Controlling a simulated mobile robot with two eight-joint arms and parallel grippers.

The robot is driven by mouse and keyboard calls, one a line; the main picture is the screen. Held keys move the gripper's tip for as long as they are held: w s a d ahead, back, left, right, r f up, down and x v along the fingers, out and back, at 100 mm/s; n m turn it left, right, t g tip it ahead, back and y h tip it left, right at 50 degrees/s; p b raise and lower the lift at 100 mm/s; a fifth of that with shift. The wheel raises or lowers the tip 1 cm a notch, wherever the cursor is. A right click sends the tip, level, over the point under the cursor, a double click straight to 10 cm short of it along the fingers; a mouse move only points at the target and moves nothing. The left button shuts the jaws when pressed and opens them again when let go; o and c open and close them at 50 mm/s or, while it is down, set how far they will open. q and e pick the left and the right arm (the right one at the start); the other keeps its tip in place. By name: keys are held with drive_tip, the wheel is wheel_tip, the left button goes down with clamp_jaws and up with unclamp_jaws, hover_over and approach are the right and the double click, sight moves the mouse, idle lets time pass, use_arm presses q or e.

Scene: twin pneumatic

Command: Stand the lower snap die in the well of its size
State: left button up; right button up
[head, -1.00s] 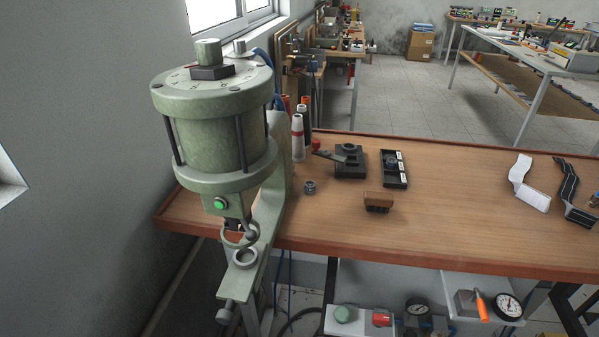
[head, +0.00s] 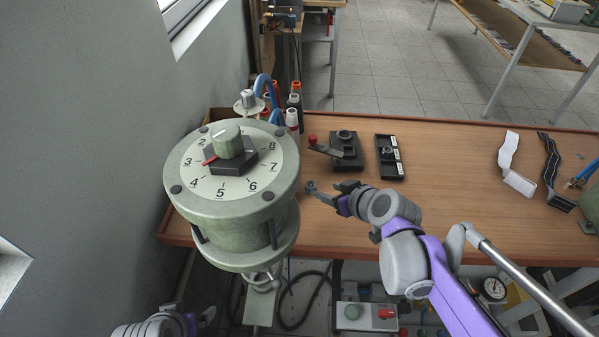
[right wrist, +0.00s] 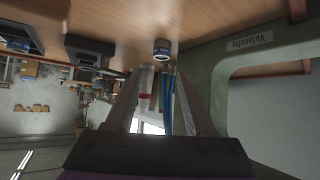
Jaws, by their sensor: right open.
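The small grey die (head: 311,187) stands on the bench near its left part, beside the press. The right wrist view shows it as a short round piece (right wrist: 162,50) with a hollow top and a bluish band. My right gripper (head: 325,193) is open and empty, its fingertips close to the die. In the wrist view the die is just beyond and between the open fingers (right wrist: 160,78). The black tray (head: 390,172) with white labels lies farther back and right, with a round piece in it. My left gripper (head: 207,316) is at the bottom left; its jaws are unclear.
The green press (head: 237,226) with a dial top stands left of the die. Marker-like bottles (head: 292,118) stand behind the press. The bench right of the tray is clear up to bent strips (head: 512,160).

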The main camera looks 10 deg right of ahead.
sight(310, 184)
drive_tip(key=shift+w+f, duration=0.15)
drive_tip(key=shift+w, duration=0.2)
drive_tip(key=x, duration=0.3)
drive_tip(key=shift+w+a+f+b, duration=0.15)
drive_tip(key=shift+w+f+b, duration=0.15)
drive_tip(key=shift+b, duration=0.1)
drive_tip(key=shift+x, duration=3.05)
drive_tip(key=shift+a+r, duration=0.15)
drive_tip(key=shift+a, duration=0.05)
clamp_jaws()
